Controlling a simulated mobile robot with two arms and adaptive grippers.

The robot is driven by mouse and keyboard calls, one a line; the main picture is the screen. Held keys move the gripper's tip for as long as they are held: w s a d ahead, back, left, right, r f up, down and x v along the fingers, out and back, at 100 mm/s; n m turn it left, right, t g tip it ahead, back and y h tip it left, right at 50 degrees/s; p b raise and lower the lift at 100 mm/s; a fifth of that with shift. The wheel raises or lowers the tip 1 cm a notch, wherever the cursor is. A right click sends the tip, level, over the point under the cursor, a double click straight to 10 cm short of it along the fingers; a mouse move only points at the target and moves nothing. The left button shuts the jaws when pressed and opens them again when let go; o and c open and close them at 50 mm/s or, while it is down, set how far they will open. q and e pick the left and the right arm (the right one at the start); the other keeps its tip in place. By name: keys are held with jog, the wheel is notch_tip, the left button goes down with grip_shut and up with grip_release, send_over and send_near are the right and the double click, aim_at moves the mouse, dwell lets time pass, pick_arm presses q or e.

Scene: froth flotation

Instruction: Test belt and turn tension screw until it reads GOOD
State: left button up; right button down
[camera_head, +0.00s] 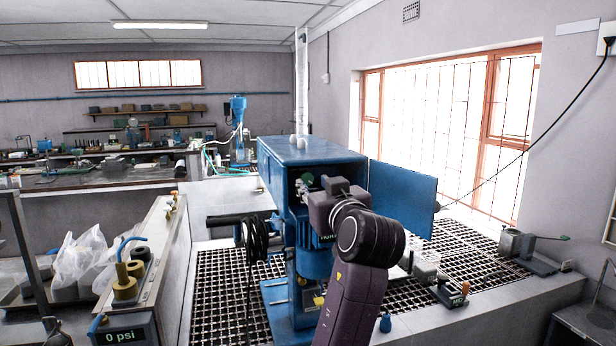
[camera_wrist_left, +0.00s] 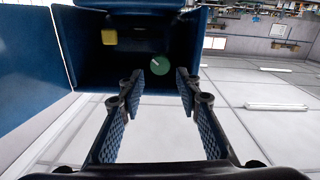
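The blue machine housing (camera_head: 312,152) stands in the middle of the head view, its side door (camera_head: 402,197) swung open to the right. My left gripper (camera_head: 304,190) is at the housing's open front. In the left wrist view my left gripper (camera_wrist_left: 160,85) is open, with its two padded fingers apart and nothing between them. Beyond the fingertips, inside the dark housing, is a round green disc with a pale slot (camera_wrist_left: 160,66), which looks like the tension screw. A yellow block (camera_wrist_left: 109,37) is also inside. I cannot make out the belt or a GOOD reading. My right gripper is not in view.
A black grid floor (camera_head: 408,292) surrounds the machine. Black cables (camera_head: 256,243) hang on its left. A gauge reads 0 psi (camera_head: 126,336) at lower left.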

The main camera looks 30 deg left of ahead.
aim_at(307, 181)
pick_arm(q)
jog(key=p+x, duration=0.2)
jog(key=x, duration=0.4)
jog(key=shift+s+p, duration=0.15)
jog(key=shift+p, duration=0.25)
jog(key=shift+w+a+f, duration=0.1)
jog(key=shift+w+a, duration=0.3)
jog(key=shift+d, duration=0.1)
grip_shut()
jog(key=shift+f+n+b, duration=0.25)
jog(key=shift+n+b, duration=0.15)
jog(key=shift+b, duration=0.25)
jog(key=n+b, duration=0.5)
jog(key=b, duration=0.2)
jog(key=shift+f+b, duration=0.1)
jog(key=shift+b, duration=0.2)
jog(key=shift+r+n+b, duration=0.2)
jog(key=shift+n+b, duration=0.9)
jog(key=shift+n, duration=0.4)
